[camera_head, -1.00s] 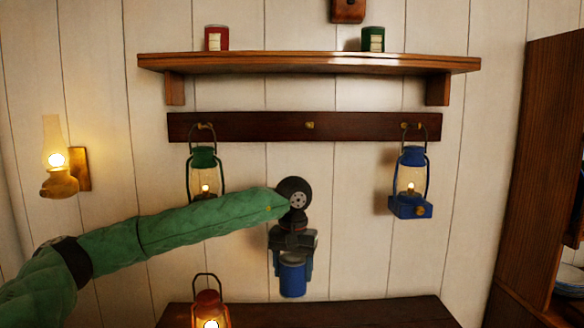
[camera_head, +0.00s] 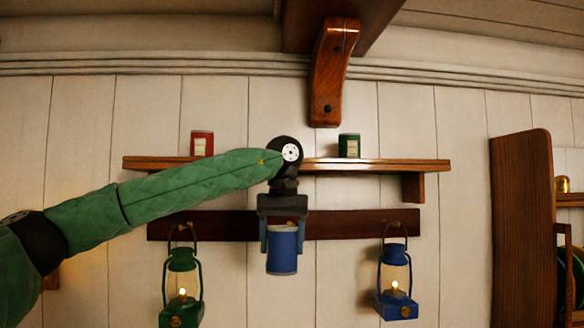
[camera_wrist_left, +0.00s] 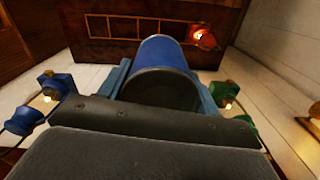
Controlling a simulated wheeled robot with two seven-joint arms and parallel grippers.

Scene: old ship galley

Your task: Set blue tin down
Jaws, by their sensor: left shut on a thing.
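The blue tin (camera_head: 283,252) is held upright by my left gripper (camera_head: 282,236), with a finger on each side of it. In the head view the tin hangs in front of the dark peg rail (camera_head: 340,224), below the wall shelf (camera_head: 400,165). In the left wrist view the blue tin (camera_wrist_left: 165,55) sits between the two blue fingers. A red tin (camera_head: 202,143) stands on the left part of the shelf and a green tin (camera_head: 349,146) on its right part. My right gripper is not in view.
A green lantern (camera_head: 182,287) hangs left of the tin and a blue lantern (camera_head: 396,284) hangs right of it. A wooden bracket (camera_head: 330,75) juts out above the shelf. A wooden cabinet side (camera_head: 522,220) stands at right. The shelf between the tins looks clear, partly hidden by my arm.

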